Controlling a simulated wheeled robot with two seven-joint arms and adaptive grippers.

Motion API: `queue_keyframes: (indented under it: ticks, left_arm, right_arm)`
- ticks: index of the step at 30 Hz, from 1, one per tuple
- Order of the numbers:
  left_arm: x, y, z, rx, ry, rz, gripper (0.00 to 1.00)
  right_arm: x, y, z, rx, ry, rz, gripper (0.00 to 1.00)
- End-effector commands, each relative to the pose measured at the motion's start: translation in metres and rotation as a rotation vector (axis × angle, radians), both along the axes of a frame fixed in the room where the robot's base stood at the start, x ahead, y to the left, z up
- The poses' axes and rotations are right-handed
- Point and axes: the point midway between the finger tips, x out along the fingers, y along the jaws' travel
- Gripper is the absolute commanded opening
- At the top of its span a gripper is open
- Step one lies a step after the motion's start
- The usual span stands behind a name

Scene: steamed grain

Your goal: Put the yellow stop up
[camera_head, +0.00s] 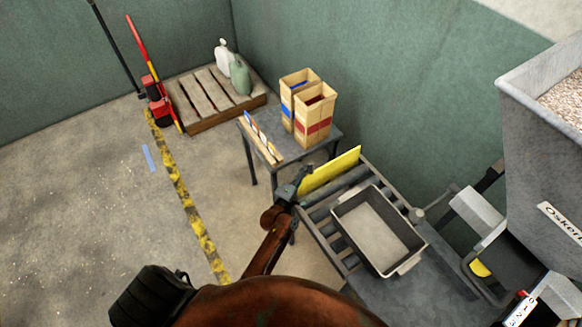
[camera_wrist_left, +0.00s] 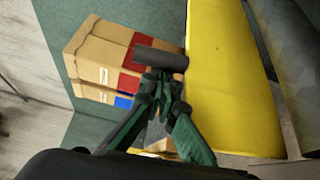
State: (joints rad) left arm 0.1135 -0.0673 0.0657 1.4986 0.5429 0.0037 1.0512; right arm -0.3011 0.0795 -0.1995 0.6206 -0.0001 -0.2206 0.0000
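The yellow stop (camera_head: 332,172) is a flat yellow plate standing on edge across the far end of the roller conveyor (camera_head: 322,222). It fills much of the left wrist view (camera_wrist_left: 225,75) as a tall yellow panel. My left gripper (camera_head: 302,178) is at the plate's left end. In the left wrist view, its fingers (camera_wrist_left: 164,85) are drawn together at a short dark grey bar (camera_wrist_left: 160,59) beside the yellow panel, and they appear shut on it. How the bar joins the plate is hidden. My right gripper is not in view.
A grey tray (camera_head: 335,205) sits on the rollers. A side table (camera_head: 325,140) behind holds two paper bags (camera_head: 315,115) and a small rack (camera_head: 262,140). The hopper (camera_head: 540,125) stands at right. A pallet (camera_head: 195,118) lies at back left; the left floor is mostly clear.

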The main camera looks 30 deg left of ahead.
Motion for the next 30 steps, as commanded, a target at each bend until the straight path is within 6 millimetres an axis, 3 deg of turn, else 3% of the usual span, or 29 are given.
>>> queue_keyframes:
  ticks: [9,30]
  left_arm:
    - [-0.008,-0.015,0.0,0.102,-0.054,-0.002,0.0]
    - [-0.012,-0.019,0.002,0.121,-0.065,-0.004,0.0]
  right_arm:
    - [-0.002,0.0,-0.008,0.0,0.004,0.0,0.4]
    - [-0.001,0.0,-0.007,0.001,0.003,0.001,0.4]
